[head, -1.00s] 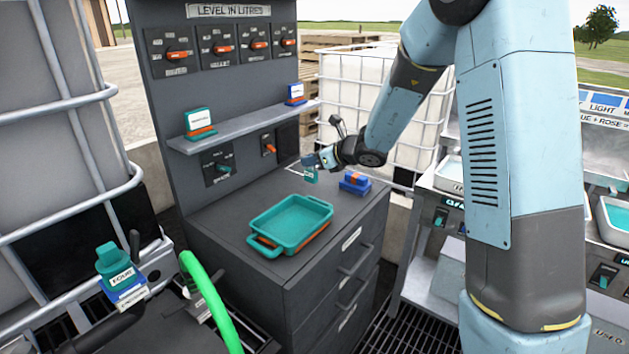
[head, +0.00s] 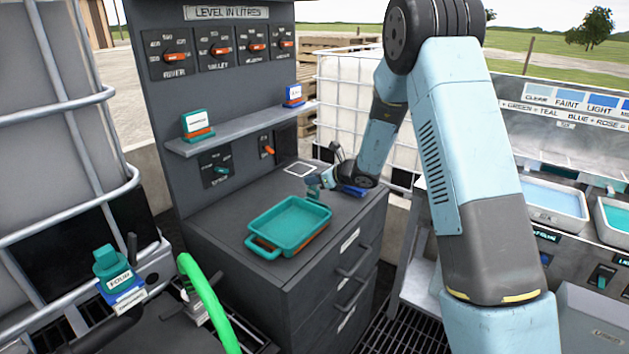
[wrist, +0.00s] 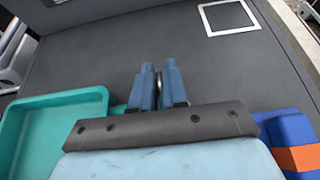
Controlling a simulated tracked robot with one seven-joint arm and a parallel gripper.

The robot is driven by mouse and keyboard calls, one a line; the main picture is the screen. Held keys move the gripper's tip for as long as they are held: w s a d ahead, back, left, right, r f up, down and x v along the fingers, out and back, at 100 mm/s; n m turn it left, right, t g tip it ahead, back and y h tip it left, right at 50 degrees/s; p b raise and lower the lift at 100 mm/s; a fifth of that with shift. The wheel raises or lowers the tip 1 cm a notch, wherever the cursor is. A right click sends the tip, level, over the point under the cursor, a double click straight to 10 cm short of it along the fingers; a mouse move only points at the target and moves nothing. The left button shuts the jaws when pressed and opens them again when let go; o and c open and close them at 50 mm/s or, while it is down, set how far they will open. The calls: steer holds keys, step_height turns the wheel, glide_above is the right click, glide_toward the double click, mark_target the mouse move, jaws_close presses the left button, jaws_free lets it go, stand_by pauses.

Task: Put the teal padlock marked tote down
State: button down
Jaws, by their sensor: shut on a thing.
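My gripper (head: 316,183) is shut on the small teal padlock (head: 313,193) and is low over the dark cabinet top. In the wrist view my gripper's blue fingers (wrist: 158,84) are close together, with a thin grey part, perhaps the shackle, between them. The padlock's marking cannot be read, and my gripper hides much of it. Whether it touches the cabinet top (head: 345,208) I cannot tell. A white square outline (head: 300,170) lies behind my gripper on that top; it shows at the upper right in the wrist view (wrist: 228,17).
A teal tray (head: 262,245) stands left of my gripper. A blue block with an orange band (wrist: 292,140) is close on the right, partly hidden in the head view. Labelled teal (head: 197,123) and blue (head: 294,93) items stand on the shelf. Bare top lies between gripper and square.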

steer(key=shift+f, duration=0.15)
steer(key=c, duration=1.1)
jaws_free()
steer(key=shift+c, duration=0.2)
steer(key=v, duration=1.2)
steer(key=s+r+n+g+h, duration=0.1)
steer(key=s+r+n+g, duration=0.1)
steer(key=s+r+n, duration=0.6)
steer(key=s+r+n+g, duration=0.2)
steer(key=s+r+n, duration=0.3)
steer(key=s, duration=0.5)
steer(key=s+d+r+n+h, duration=0.2)
steer(key=s+d+n+h, duration=0.1)
steer(key=s, duration=0.4)
steer(key=s+d+r+n+t+h, duration=0.1)
steer(key=s+d+n+h, duration=0.2)
steer(key=s+d+n, duration=0.2)
steer(key=s+d+r+n+h, duration=0.2)
steer(key=s+d+n+h, duration=0.1)
steer(key=s, duration=0.6)
steer(key=shift+d+r+n+t, duration=0.4)
steer(key=shift+d+n, duration=0.4)
steer(key=shift+d, duration=0.4)
